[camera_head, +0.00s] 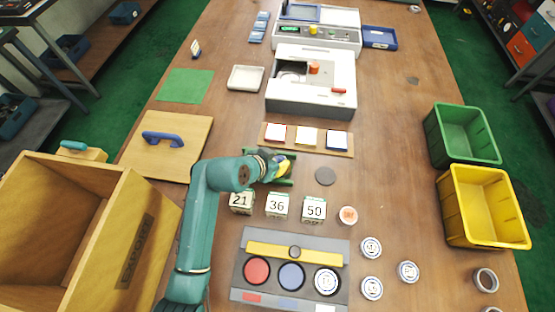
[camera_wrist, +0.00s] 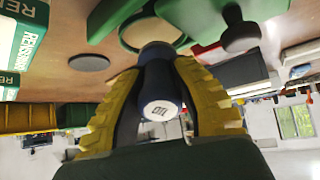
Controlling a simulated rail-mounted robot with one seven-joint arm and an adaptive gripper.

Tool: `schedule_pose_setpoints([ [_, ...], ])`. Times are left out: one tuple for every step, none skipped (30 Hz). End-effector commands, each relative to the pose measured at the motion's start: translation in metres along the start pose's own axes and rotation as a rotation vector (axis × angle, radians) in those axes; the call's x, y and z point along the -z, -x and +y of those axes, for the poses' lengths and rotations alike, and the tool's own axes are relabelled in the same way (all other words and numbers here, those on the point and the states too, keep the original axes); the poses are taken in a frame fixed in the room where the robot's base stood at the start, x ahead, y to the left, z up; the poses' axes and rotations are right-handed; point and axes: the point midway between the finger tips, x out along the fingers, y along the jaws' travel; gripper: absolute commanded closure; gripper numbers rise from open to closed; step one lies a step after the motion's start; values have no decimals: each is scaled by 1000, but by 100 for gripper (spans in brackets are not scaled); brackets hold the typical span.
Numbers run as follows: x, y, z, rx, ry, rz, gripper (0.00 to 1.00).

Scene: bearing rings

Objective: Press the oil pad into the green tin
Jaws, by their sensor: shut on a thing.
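The oil pad (camera_wrist: 160,82) is a dark blue holder with a white round end marked OIL. My gripper (camera_wrist: 160,78) is shut on it, with one yellow finger on each side. In the head view my gripper (camera_head: 280,168) is low over the table, in front of the colour pads. The green tin (camera_wrist: 178,44) shows a green rim around a pale round opening in the wrist view. The far end of the oil pad overlaps that opening; I cannot tell whether it touches. In the head view my gripper mostly hides the tin.
A dark grey disc (camera_head: 325,176) lies right of my gripper. A green bin (camera_head: 463,135) and yellow bin (camera_head: 484,207) stand right. Table between is mostly clear.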

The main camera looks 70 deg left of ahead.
Motion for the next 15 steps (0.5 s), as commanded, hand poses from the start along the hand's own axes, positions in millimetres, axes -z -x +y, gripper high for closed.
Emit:
schedule_pose_setpoints([
  [0, 0, 0, 0, 0, 1, 100],
  [0, -1, 0, 0, 0, 1, 100],
  [-1, -1, 0, 0, 0, 1, 100],
  [-1, -1, 0, 0, 0, 1, 100],
  [-1, -2, 0, 0, 0, 1, 100],
  [-2, -2, 0, 0, 0, 1, 100],
  [-2, -2, 0, 0, 0, 1, 100],
  [-2, -2, 0, 0, 0, 1, 100],
  [-2, -3, 0, 0, 0, 1, 100],
  [-2, -3, 0, 0, 0, 1, 100],
  [-3, -3, 0, 0, 0, 1, 100],
  [-3, -4, 0, 0, 0, 1, 100],
  [-3, -4, 0, 0, 0, 1, 100],
  [-4, -4, 0, 0, 0, 1, 100],
  [-4, -5, 0, 0, 0, 1, 100],
])
